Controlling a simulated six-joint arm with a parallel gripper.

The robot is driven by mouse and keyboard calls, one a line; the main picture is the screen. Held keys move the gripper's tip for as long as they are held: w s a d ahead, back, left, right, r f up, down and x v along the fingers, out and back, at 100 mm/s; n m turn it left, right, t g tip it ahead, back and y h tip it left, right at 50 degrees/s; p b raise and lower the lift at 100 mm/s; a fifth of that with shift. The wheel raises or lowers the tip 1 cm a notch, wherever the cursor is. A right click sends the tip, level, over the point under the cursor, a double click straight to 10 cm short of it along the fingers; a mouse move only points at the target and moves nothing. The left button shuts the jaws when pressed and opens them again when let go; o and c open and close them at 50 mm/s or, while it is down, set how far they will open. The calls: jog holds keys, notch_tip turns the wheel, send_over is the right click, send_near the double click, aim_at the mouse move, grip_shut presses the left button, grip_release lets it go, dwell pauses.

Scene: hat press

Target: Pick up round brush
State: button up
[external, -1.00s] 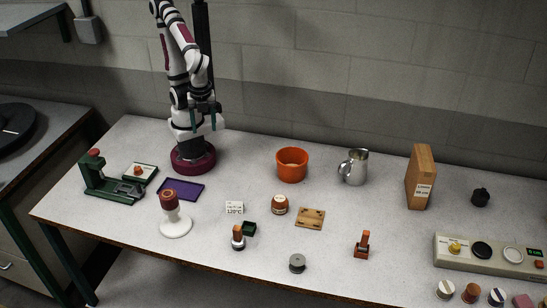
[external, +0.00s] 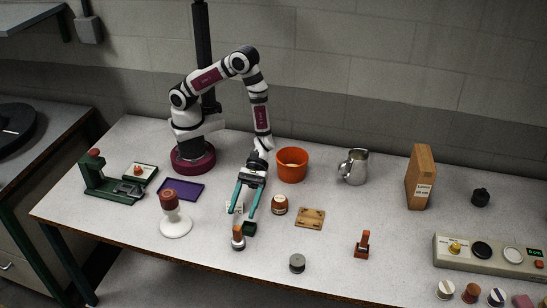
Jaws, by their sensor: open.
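A small upright piece with a brown top and dark base (external: 238,239) stands near the front edge of the table; it looks like the round brush, but it is too small to be sure. My gripper (external: 242,217) points down and forward with its two teal fingers spread apart and nothing between them. Its fingertips are just behind the brown-topped piece and do not appear to touch it. A small dark green box (external: 249,229) is by the right fingertip. The fingers partly hide a white label card (external: 238,208).
A white stand with a brown top (external: 175,225) is to the left, near a purple tray (external: 181,190). A brown jar (external: 280,205) and orange pot (external: 291,166) are right of my arm. A grey disc (external: 297,263) lies in front. Open table lies around the wooden plate (external: 310,217).

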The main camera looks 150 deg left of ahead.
aim_at(239, 226)
jog(key=x, duration=0.5)
jog(key=shift+w+f, duration=0.2)
jog(key=shift+w, duration=0.15)
grip_shut()
